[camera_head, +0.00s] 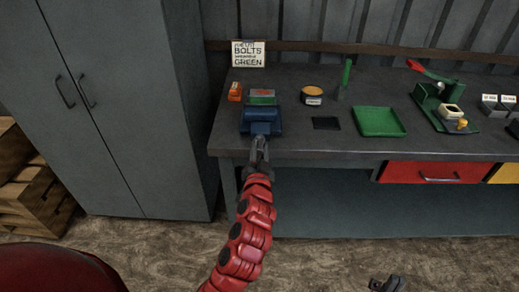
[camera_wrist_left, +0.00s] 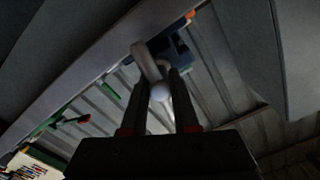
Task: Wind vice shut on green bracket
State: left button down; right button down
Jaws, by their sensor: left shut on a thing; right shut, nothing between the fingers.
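The blue vice (camera_head: 262,122) is fixed at the front left of the workbench. The green bracket (camera_head: 262,93) shows at its jaws; whether the jaws touch it, I cannot tell. My left gripper (camera_head: 260,146) is at the vice's front and shut on the vice handle. In the left wrist view the pale handle (camera_wrist_left: 147,64) with a ball end lies between the fingers of my left gripper (camera_wrist_left: 157,85), and the blue vice (camera_wrist_left: 176,48) is behind it. My right gripper (camera_head: 387,284) is shut and empty at the bottom edge of the head view, away from the bench.
A round tin (camera_head: 312,95), a black pad (camera_head: 326,123), a green tray (camera_head: 379,121) and a green lever device (camera_head: 440,105) are further right. A grey cabinet (camera_head: 120,100) stands at left.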

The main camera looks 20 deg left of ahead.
pick_arm(q)
jog(key=shift+f+m, duration=0.1)
jog(key=shift+m, duration=0.3)
jog(key=c, duration=0.7)
grip_release()
jog(key=shift+p+v, duration=2.05)
jog(key=shift+v, duration=6.7)
